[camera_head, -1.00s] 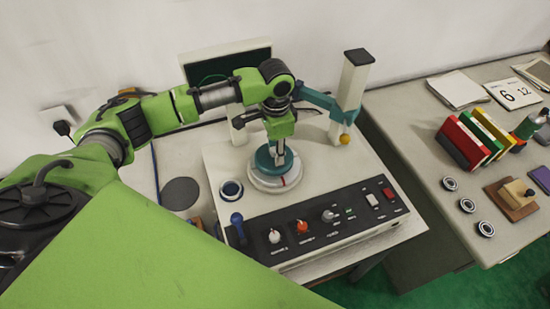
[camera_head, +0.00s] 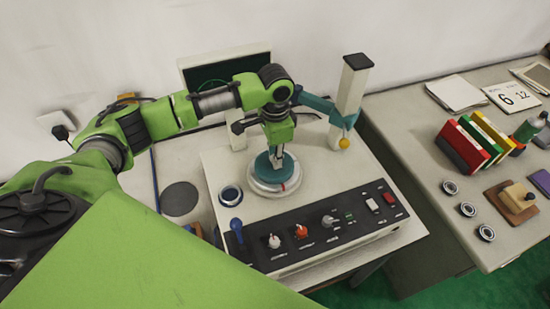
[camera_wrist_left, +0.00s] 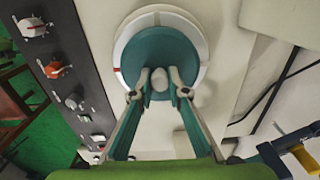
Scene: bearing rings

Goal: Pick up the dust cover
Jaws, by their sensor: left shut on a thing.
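The dust cover (camera_head: 263,167) is a round teal lid with a small pale knob. It sits on a white round turntable (camera_head: 255,187) on top of the machine. It also shows in the left wrist view (camera_wrist_left: 150,48), centred on the white ring. My left gripper (camera_head: 277,159) points down over the cover. In the left wrist view its two fingertips (camera_wrist_left: 160,80) are shut on the cover's knob, one on each side. I see no gap between the cover and the turntable. My right gripper is not in view.
The machine's front has a dark control panel (camera_head: 320,226) with knobs and buttons. A white post (camera_head: 349,95) with a teal arm stands behind the turntable, close to my arm. A small dark-rimmed cup (camera_head: 230,195) is at left. Several bearing rings (camera_head: 467,209) lie on the right table.

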